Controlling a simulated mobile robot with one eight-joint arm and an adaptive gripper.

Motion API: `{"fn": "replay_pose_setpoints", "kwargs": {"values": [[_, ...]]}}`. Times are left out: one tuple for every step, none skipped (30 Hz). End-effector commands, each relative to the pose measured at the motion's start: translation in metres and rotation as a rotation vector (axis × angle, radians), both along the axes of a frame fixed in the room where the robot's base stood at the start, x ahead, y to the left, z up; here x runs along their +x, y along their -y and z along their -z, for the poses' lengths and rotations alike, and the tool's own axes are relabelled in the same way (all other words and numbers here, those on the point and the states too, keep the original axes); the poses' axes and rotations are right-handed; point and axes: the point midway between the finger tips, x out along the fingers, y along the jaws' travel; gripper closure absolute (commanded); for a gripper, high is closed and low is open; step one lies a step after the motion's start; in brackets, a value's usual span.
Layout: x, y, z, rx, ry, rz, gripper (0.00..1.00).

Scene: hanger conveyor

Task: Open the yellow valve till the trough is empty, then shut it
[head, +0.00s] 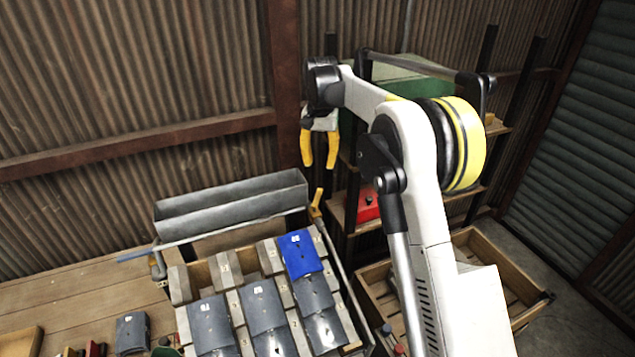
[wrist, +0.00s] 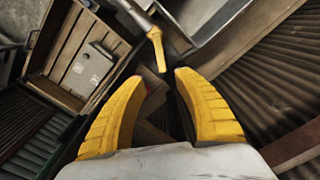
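The grey metal trough (head: 230,210) stands behind the rack of plates in the head view; its liquid level cannot be made out. The yellow valve (head: 317,203) is a lever standing up at the trough's right end. In the wrist view the valve lever (wrist: 157,48) points down towards the gap between my fingers, with the grey trough (wrist: 208,16) beside it. My gripper (head: 320,164) is open and empty, its yellow fingers pointing down just above the valve. In the wrist view my gripper (wrist: 158,76) has its fingertips spread, apart from the lever.
A blue lever (head: 131,257) is at the trough's left end. The rack holds several grey plates and one blue plate (head: 299,254). Shelves with a red box (head: 368,205) stand right of the valve. A wooden crate (head: 512,253) sits at the right; it shows at upper left in the wrist view.

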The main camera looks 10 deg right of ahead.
Motion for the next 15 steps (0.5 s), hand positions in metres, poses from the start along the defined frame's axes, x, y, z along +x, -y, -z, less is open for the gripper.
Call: {"fn": "replay_pose_setpoints", "kwargs": {"values": [[0.004, -0.001, 0.002, -0.001, -0.008, 0.005, 0.62], [0.006, -0.001, 0.004, 0.000, -0.011, 0.008, 0.62], [0.007, -0.001, 0.007, 0.000, -0.016, 0.011, 0.62], [0.007, -0.001, 0.009, -0.001, -0.017, 0.013, 0.62], [0.008, -0.001, 0.012, 0.000, -0.018, 0.014, 0.62], [0.008, -0.001, 0.016, -0.001, -0.019, 0.014, 0.62], [0.008, -0.001, 0.020, -0.001, -0.019, 0.014, 0.62], [0.008, -0.001, 0.024, -0.001, -0.019, 0.014, 0.62], [0.008, -0.001, 0.031, 0.000, -0.019, 0.014, 0.62], [0.008, -0.001, 0.037, 0.000, -0.019, 0.014, 0.62], [0.008, -0.001, 0.042, 0.000, -0.019, 0.014, 0.62], [0.008, -0.001, 0.051, 0.000, -0.018, 0.014, 0.62], [0.008, -0.001, 0.057, 0.000, -0.018, 0.013, 0.62], [0.007, -0.001, 0.063, 0.000, -0.018, 0.013, 0.62], [0.007, -0.001, 0.071, 0.000, -0.018, 0.013, 0.62]]}}
